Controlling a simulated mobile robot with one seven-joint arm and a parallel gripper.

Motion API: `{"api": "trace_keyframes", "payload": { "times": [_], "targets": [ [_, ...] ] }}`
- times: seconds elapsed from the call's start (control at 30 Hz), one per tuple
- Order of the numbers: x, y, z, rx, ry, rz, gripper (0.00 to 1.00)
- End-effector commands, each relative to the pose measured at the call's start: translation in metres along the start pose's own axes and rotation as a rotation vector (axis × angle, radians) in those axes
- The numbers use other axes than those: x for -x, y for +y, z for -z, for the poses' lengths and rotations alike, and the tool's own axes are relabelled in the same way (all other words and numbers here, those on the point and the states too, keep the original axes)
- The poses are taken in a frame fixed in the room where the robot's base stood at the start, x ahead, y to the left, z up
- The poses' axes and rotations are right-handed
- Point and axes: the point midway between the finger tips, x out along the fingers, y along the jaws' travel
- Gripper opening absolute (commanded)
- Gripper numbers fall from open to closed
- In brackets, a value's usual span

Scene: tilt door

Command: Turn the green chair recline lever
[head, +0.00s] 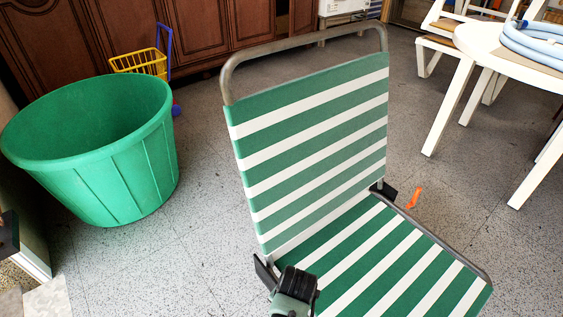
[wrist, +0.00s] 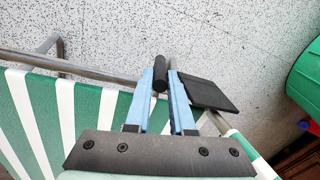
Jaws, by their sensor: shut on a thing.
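The chair (head: 310,137) has green and white stripes and a grey metal frame, with its backrest raised and leaning back. My gripper (wrist: 166,80) is at the chair's near side, by the joint of seat and backrest. Its two blue fingers are closed around a short black cylinder, the recline lever (wrist: 160,66), whose end shows between the fingertips. In the head view my wrist hides the lever and fingertips. A flat black plate (wrist: 208,94) sits on the frame just right of the fingers; it also shows in the head view (head: 264,271).
A large green tub (head: 105,170) stands on the floor to the left, with a yellow basket (head: 139,63) behind it. A white table (head: 490,45) is at the right. A small orange object (head: 415,197) lies behind the chair. Floor between tub and chair is clear.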

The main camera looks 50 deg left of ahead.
Motion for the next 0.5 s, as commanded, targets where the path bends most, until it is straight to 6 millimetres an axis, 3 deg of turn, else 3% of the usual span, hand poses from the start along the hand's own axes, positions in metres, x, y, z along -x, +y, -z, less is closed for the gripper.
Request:
{"api": "trace_keyframes", "payload": {
  "times": [0.17, 0.5],
  "targets": [
    [0.002, 0.014, -0.004, -0.008, 0.037, 0.142, 0.0],
    [-0.013, 0.036, -0.009, -0.01, 0.126, 0.457, 0.0]
  ]
}}
